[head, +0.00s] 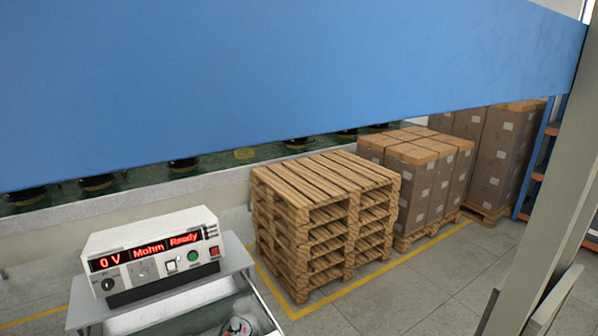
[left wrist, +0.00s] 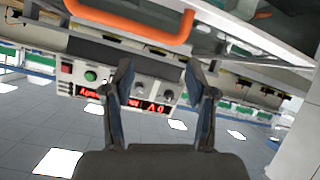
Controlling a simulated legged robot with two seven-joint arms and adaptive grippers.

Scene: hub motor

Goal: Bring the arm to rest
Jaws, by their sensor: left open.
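My left gripper (left wrist: 163,95) shows in the left wrist view with its two dark fingers apart and nothing between them. Behind the fingers is the tester box (left wrist: 150,90), seen upside down, with a red display and buttons. In the head view the same tester (head: 155,250) stands on a grey stand at the lower left, and its display reads "0 V Mohm Ready". Neither gripper shows in the head view, and my right gripper is in no view.
A stack of wooden pallets (head: 325,220) stands right of the tester, with strapped cartons (head: 425,180) behind it. A large blue panel (head: 270,80) fills the upper head view. A grey post (head: 545,190) stands at the right. An orange handle (left wrist: 130,30) is close above the left gripper's fingers.

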